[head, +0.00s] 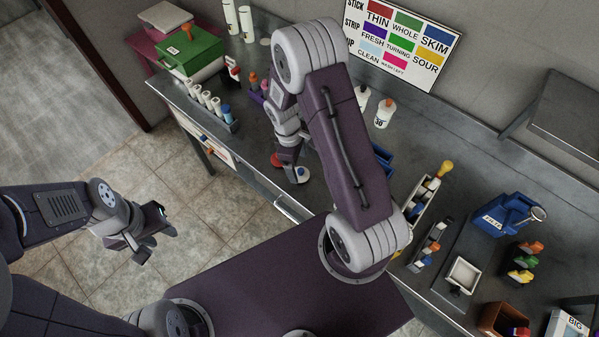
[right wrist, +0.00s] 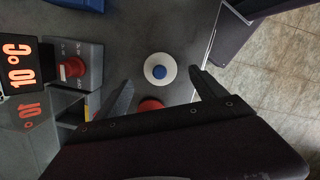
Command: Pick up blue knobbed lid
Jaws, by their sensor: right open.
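The blue knobbed lid is a white disc with a blue knob (right wrist: 159,72); it lies flat on the grey counter in the right wrist view. In the head view its white and blue edge (head: 302,176) shows just beside my right gripper (head: 289,168). My right gripper (right wrist: 161,77) is open and empty; in the wrist view the lid lies between the lines of its fingertips, apart from both. A red-knobbed lid (right wrist: 150,105) is partly hidden by the gripper body. My left gripper (head: 157,239) is open and empty over the tiled floor.
A grey box with a red knob (right wrist: 75,68) and a 10 °C display (right wrist: 17,63) stand left of the lid. A blue container (right wrist: 78,4) is at the top. The counter's front edge (head: 294,207) is close to the lid. Sample bottles (head: 209,101) stand in a rack further left.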

